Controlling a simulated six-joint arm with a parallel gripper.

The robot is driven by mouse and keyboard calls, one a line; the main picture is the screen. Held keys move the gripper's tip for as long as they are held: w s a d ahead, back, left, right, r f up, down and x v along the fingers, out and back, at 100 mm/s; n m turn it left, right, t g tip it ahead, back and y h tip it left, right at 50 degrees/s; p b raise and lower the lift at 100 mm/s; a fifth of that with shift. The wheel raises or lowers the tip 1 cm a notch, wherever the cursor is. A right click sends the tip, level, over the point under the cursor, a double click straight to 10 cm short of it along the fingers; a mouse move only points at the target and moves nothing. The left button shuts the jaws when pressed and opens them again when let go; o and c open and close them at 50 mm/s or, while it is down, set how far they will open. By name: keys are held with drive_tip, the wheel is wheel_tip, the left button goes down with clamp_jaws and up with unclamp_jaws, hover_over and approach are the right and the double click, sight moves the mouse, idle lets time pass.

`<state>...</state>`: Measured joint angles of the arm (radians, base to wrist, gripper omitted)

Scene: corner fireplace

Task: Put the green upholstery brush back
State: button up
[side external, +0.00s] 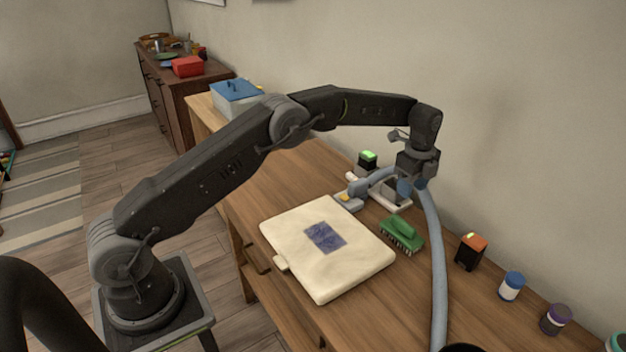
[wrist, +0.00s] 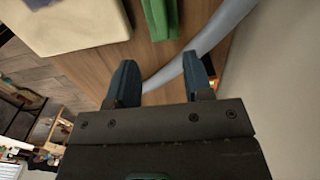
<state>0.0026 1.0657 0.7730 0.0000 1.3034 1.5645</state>
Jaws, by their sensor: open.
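The green upholstery brush (side external: 401,233) lies on the wooden table, bristles toward the camera, just right of the cream cushion. It also shows in the wrist view (wrist: 160,16) at the top edge, partly cut off. My gripper (side external: 411,187) hangs above the table behind the brush, close to the grey hose. In the wrist view my gripper (wrist: 160,84) has its two blue fingers apart with nothing held between them. The grey hose (wrist: 205,45) passes below and beyond the fingers.
The cream cushion (side external: 290,262) with a blue patch fills the table's middle. A hose nozzle (side external: 348,201) lies behind it. A black-and-orange box (side external: 470,251), a blue-and-white jar (side external: 511,287) and a purple-lidded jar (side external: 556,319) stand along the wall side. A blue-lidded bin (side external: 237,97) stands at the far end.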

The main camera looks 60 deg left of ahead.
drive_tip(key=s+r+n+t, duration=0.3)
drive_tip(key=s+r+n, duration=0.6)
drive_tip(key=s+r, duration=0.95)
drive_tip(key=s+f+n+t, duration=0.1)
drive_tip(key=s+n, duration=0.8)
drive_tip(key=s, duration=1.3)
drive_tip(key=shift+f+t, duration=0.2)
drive_tip(key=shift+t, duration=0.6)
